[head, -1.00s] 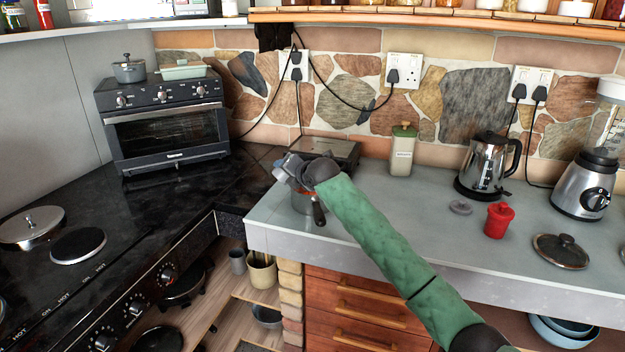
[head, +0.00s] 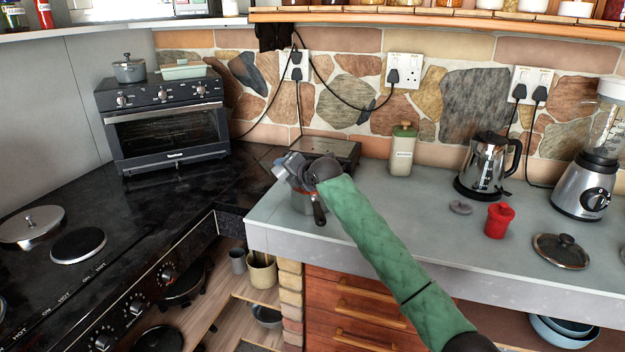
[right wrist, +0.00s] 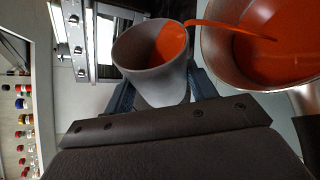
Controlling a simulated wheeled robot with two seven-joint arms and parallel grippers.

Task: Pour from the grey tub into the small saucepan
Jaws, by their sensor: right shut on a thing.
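My right gripper (head: 292,170) is shut on the grey tub (right wrist: 150,65), with its fingers on either side of the tub in the right wrist view. The tub is tilted and holds orange-red liquid. A thin stream runs from its rim into the small saucepan (right wrist: 215,60), which has a pool of the same liquid inside. In the head view the saucepan (head: 300,204) stands near the left end of the grey counter, its dark handle toward me. My gripper and wrist are just above it and hide much of it. My left gripper is not in view.
Behind the saucepan is a flat dark appliance (head: 330,148). A green-lidded canister (head: 401,155), kettle (head: 485,165), red pot (head: 498,220), glass lid (head: 561,251) and blender (head: 583,185) stand to the right. The black hob (head: 110,270) lies left, beyond a gap.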

